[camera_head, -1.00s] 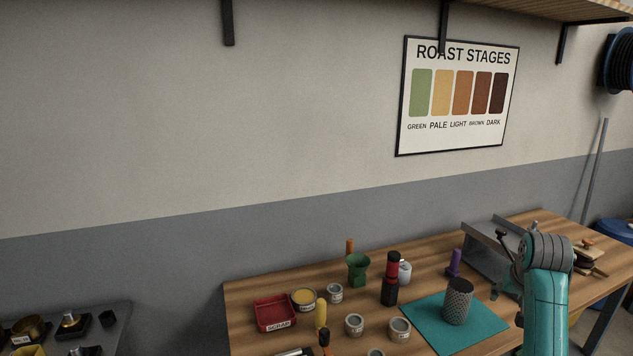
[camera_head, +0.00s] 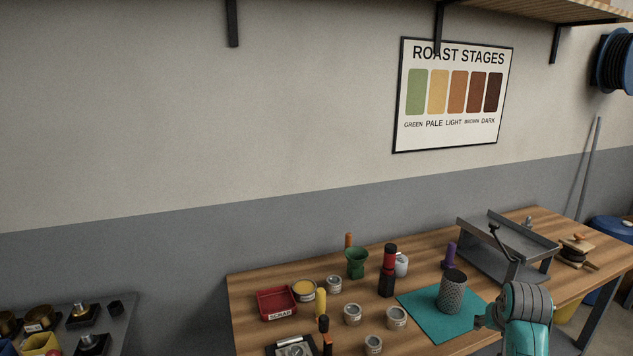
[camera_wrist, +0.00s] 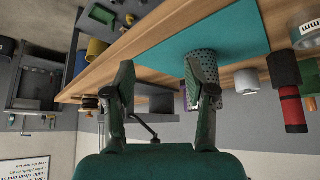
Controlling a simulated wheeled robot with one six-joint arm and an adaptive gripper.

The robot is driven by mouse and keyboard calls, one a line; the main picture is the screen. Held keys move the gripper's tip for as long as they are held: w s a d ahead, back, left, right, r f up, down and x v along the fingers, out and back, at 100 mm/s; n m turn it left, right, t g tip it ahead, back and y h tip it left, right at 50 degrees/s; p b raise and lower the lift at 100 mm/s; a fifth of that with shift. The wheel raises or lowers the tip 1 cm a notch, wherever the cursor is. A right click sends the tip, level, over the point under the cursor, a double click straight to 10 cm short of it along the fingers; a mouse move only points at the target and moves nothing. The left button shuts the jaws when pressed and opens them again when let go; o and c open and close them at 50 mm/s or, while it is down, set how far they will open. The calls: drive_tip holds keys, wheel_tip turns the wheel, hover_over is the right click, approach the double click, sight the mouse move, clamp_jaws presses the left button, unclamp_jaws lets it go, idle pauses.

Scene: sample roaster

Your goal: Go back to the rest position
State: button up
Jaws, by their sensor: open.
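My gripper (camera_wrist: 162,95) shows in the wrist view with its two fingers apart and nothing between them in its grasp. In the head view my teal arm (camera_head: 525,315) is at the lower right, in front of the bench; the fingers are not clear there. A perforated metal cylinder (camera_head: 452,292) stands upright on a teal mat (camera_head: 425,322). In the wrist view, which is upside down, the cylinder (camera_wrist: 203,65) appears behind the right finger, partly hidden by it.
The wooden bench (camera_head: 250,290) holds a red scrap tray (camera_head: 277,303), several small tins, a green funnel-shaped cup (camera_head: 357,263), a black and red bottle (camera_head: 387,272) and a metal stand with a crank (camera_head: 510,248). A grey side table (camera_head: 125,315) stands at the left.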

drive_tip(key=s+a+f+n+t, duration=0.1)
drive_tip(key=s+a+f+t, duration=0.1)
drive_tip(key=s+a+f, duration=0.65)
drive_tip(key=s+a+f+n+t, duration=0.1)
drive_tip(key=s+a+f, duration=0.4)
drive_tip(key=s+f, duration=0.55)
drive_tip(key=s+a+r+n+t+y, duration=0.15)
drive_tip(key=s+a, duration=0.25)
drive_tip(key=s, duration=0.8)
drive_tip(key=s+a+t, duration=0.2)
drive_tip(key=s+a, duration=0.3)
drive_tip(key=s, duration=0.7)
drive_tip(key=s+a+r+n+t+y, duration=0.1)
drive_tip(key=s+a+r+t, duration=0.1)
drive_tip(key=s+r, duration=1)
drive_tip(key=shift+s+r, duration=0.3)
drive_tip(key=shift+r, duration=0.15)
